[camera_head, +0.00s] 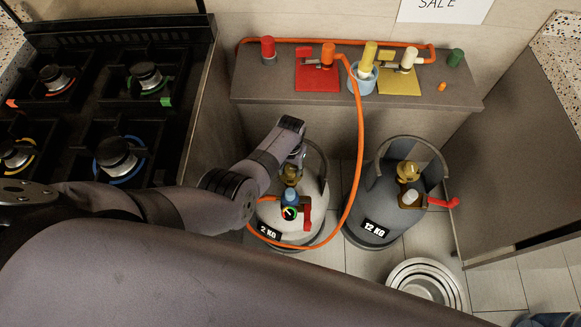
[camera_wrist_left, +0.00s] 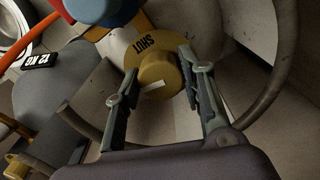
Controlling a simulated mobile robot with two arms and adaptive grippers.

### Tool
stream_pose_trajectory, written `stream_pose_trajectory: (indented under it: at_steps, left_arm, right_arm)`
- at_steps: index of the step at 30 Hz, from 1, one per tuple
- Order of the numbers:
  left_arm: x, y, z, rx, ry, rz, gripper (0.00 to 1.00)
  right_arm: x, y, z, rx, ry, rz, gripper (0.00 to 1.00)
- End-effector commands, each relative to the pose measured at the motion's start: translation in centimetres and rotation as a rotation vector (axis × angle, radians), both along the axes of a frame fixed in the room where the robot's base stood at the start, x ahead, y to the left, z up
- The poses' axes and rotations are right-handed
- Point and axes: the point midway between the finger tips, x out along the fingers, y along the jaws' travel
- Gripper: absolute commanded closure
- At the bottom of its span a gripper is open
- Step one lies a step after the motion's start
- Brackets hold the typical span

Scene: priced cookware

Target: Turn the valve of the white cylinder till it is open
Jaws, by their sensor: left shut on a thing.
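The white cylinder (camera_head: 288,226), labelled 2 KG, stands on the tiled floor below the shelf. Its brass-yellow valve (camera_head: 291,174) is on top; in the left wrist view the valve knob (camera_wrist_left: 160,75) shows a white mark, and the word SHUT is on the yellow disc beside it. My left gripper (camera_head: 296,158) reaches down to the valve from behind. In the left wrist view my left gripper (camera_wrist_left: 158,67) has one finger on each side of the knob and is shut on it. My right gripper is out of view.
A grey cylinder (camera_head: 377,210) labelled 12 KG stands to the right. An orange hose (camera_head: 360,150) loops from the shelf (camera_head: 325,91) around the white cylinder. A regulator with a red lever (camera_head: 307,212) sits at its front. Metal pots (camera_head: 425,278) stand front right; a hob (camera_head: 105,90) is left.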

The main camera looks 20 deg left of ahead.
Motion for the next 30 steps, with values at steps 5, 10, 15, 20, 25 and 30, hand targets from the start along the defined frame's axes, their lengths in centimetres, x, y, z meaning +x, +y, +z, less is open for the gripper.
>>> stream_pose_trajectory:
  at_steps: [5,10,15,20,25,30]
  left_arm:
    - [-0.02,-0.03,-0.03,-0.001,0.000,-0.001,0.91]
    - [-0.01,-0.02,-0.03,0.000,0.000,-0.001,0.57]
    - [-0.01,-0.02,-0.02,0.000,0.000,-0.002,0.45]
    - [0.00,-0.01,-0.01,0.000,0.000,-0.002,0.43]
    - [0.01,-0.01,0.03,0.000,0.000,-0.002,0.43]
    - [0.07,-0.03,0.66,0.000,-0.002,-0.002,0.43]
  right_arm:
    - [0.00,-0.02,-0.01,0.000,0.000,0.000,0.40]
    - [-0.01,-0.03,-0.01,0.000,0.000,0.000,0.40]
    - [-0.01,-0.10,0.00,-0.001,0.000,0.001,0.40]
    - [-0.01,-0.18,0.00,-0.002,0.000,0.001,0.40]
    - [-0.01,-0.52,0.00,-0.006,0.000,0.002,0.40]
    - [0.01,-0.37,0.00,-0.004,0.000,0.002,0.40]
